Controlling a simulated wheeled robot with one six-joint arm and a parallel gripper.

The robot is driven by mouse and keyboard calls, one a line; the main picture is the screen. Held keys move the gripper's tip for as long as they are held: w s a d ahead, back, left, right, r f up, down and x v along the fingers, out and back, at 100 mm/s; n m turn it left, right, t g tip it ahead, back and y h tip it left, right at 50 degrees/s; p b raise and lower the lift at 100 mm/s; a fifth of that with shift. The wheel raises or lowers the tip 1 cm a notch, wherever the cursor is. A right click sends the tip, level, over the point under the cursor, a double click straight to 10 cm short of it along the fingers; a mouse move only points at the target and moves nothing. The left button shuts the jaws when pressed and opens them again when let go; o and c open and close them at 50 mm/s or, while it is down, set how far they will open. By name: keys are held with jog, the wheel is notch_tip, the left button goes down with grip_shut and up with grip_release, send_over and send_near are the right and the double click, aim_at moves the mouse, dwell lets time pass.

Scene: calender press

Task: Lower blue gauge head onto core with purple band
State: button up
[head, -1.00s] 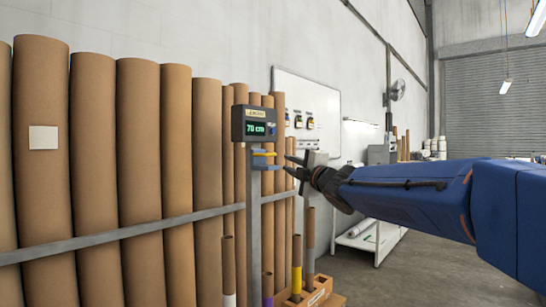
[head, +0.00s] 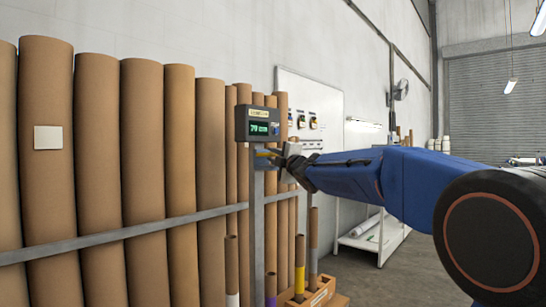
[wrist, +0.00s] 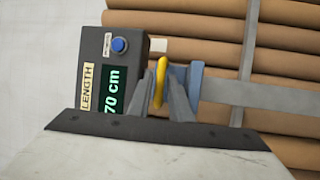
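The gauge is a grey post (head: 257,215) with a dark display box (head: 258,124) reading 70 cm. Its blue head (wrist: 196,85) shows in the wrist view beside a yellow handle (wrist: 161,80). My gripper (wrist: 161,92) has its fingers on both sides of the handle, close against it, and looks shut on it. In the head view, my gripper (head: 283,155) partly hides the blue head, just below the box. The core with the purple band (head: 270,300) is short and stands low near the post's foot; its lower end is cut off by the frame.
Other short cores stand nearby: one with a white band (head: 232,265), one with a yellow band (head: 299,265), and a taller one (head: 313,235), by an orange-brown rack (head: 320,290). Tall brown tubes (head: 145,150) lean behind a grey rail (head: 120,233). Floor is clear on the right.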

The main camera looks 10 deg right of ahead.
jog(key=shift+w, duration=0.3)
grip_shut()
notch_tip(320, 180, down, 40)
jog(key=shift+f, duration=0.25)
jog(key=shift+s+f, duration=0.1)
jog(key=shift+f, duration=0.05)
grip_release()
jog(key=shift+s, duration=0.1)
jog(key=v, duration=1.7)
